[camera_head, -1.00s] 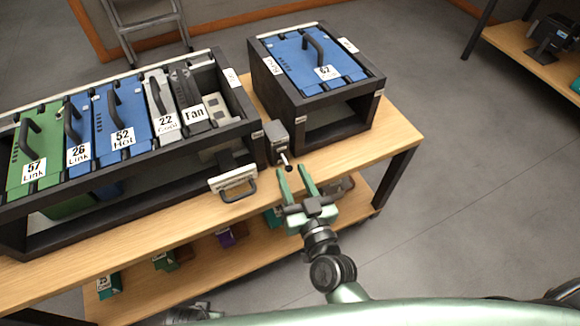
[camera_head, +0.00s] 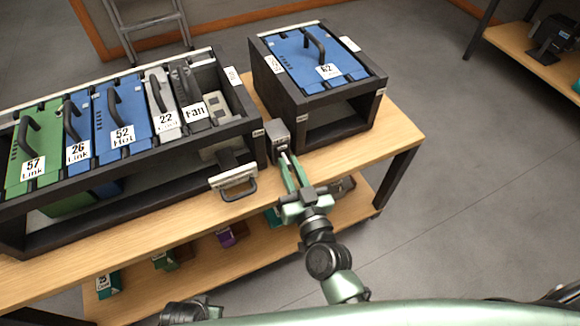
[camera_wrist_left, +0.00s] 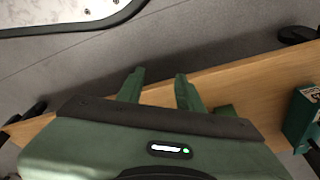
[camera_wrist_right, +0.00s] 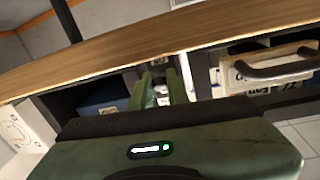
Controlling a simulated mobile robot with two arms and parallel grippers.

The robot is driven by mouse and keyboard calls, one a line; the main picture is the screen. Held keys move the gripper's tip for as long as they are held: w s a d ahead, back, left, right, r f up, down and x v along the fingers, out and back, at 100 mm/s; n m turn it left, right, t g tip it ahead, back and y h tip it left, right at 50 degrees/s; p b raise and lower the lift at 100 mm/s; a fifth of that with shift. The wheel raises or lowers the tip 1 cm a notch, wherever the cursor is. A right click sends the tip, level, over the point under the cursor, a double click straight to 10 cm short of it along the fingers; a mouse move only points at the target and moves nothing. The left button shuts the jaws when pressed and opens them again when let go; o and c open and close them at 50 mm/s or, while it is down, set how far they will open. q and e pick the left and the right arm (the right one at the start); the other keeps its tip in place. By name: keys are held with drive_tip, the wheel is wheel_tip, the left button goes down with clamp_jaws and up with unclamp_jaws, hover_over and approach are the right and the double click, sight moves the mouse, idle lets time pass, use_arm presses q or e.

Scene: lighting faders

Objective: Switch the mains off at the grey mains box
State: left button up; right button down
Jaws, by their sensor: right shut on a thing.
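My right gripper (camera_head: 290,163) is at the box's front, shut on the lever. In the right wrist view its fingers (camera_wrist_right: 160,90) are close together, with a small pale piece between them. My left gripper (camera_wrist_left: 159,90) is open and empty in the left wrist view, with a wooden board beyond its fingertips.
The long rack (camera_head: 140,190) holds green, blue and grey modules, with a handled unit (camera_head: 233,181) hanging out in front, left of my right gripper. The small rack (camera_head: 340,130) holds a blue module. Several small boxes lie on the lower shelf (camera_head: 190,265).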

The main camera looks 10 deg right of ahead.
drive_tip(key=t+b, duration=0.1)
drive_tip(key=b, duration=0.1)
drive_tip(key=shift+w+f+b, duration=0.1)
drive_tip(key=shift+f+b, duration=0.25)
drive_tip(key=b, duration=0.1)
drive_tip(key=t+b, duration=0.1)
drive_tip(key=b, duration=0.1)
drive_tip(key=shift+f+t+y+b, duration=0.2)
drive_tip(key=shift+t+y+b, duration=0.1)
drive_tip(key=shift+r, duration=0.1)
use_arm(q)
wheel_tip(320, 180, up, 18)
drive_tip(key=w+t, duration=0.1)
drive_tip(key=shift+a+r, duration=0.15)
drive_tip(key=shift+r, duration=0.1)
drive_tip(key=shift+w, duration=0.1)
use_arm(e)
drive_tip(key=c, duration=1.4)
unclamp_jaws()
drive_tip(key=shift+o, duration=0.2)
use_arm(q)
drive_tip(key=shift+r+p, duration=0.3)
use_arm(e)
drive_tip(key=v, duration=0.7)
drive_tip(key=shift+s, duration=0.4)
